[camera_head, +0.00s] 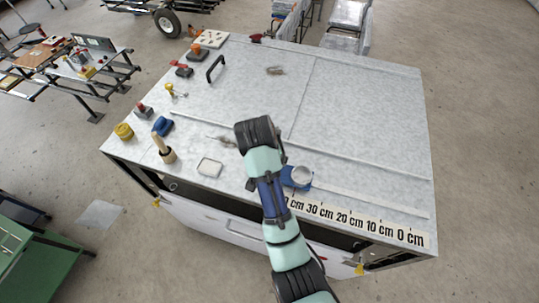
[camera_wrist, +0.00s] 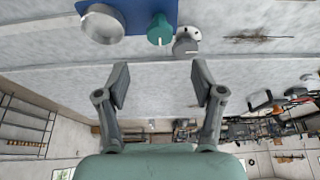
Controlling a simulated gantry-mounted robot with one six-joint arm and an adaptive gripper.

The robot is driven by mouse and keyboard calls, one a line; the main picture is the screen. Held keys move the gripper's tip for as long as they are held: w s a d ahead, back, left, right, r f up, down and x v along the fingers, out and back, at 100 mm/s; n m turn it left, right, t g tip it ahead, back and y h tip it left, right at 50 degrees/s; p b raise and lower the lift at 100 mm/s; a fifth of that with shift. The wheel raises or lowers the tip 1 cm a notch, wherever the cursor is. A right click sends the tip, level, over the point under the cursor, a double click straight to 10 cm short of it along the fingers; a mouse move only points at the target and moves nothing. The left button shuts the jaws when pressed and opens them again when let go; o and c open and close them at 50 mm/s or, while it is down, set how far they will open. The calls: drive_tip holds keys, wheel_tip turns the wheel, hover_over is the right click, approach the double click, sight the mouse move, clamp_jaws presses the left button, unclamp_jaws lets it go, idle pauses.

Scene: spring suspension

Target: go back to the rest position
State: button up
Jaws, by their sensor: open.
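My gripper (camera_wrist: 160,82) shows in the wrist view with its two fingers spread wide apart and nothing between them. In the head view my arm reaches up from the bottom over the table (camera_head: 360,110), and its dark wrist end hides the fingers. A blue device with a round white cup (camera_head: 301,176) stands just right of my arm. It also shows at the top of the wrist view as a blue block with a ring (camera_wrist: 103,23), a teal knob and a small grey part. No rest position is marked in either view.
Several small items line the table's left side, including a wooden-handled tool (camera_head: 165,150), a yellow pot (camera_head: 124,131) and a black handle (camera_head: 215,68). A white block (camera_head: 209,167) lies left of my arm. A centimetre scale (camera_head: 360,222) runs along the front edge. The right half is mostly clear.

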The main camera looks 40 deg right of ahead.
drive_tip(key=shift+v, duration=1.2)
drive_tip(key=w+a+n+t, duration=0.1)
drive_tip(key=a+n+t, duration=0.4)
drive_tip(key=a, duration=0.7)
drive_tip(key=s+a+r+n+t+y, duration=0.2)
drive_tip(key=s+a+r+n, duration=0.1)
drive_tip(key=a, duration=0.4)
drive_tip(key=s+a+r+n+t+y, duration=0.2)
drive_tip(key=s+a+r+n+t, duration=0.1)
drive_tip(key=a, duration=0.5)
wheel_tip(320, 180, up, 3)
drive_tip(key=shift+s+f+n+t, duration=0.15)
drive_tip(key=shift+s+n+t, duration=0.25)
drive_tip(key=shift+n, duration=0.3)
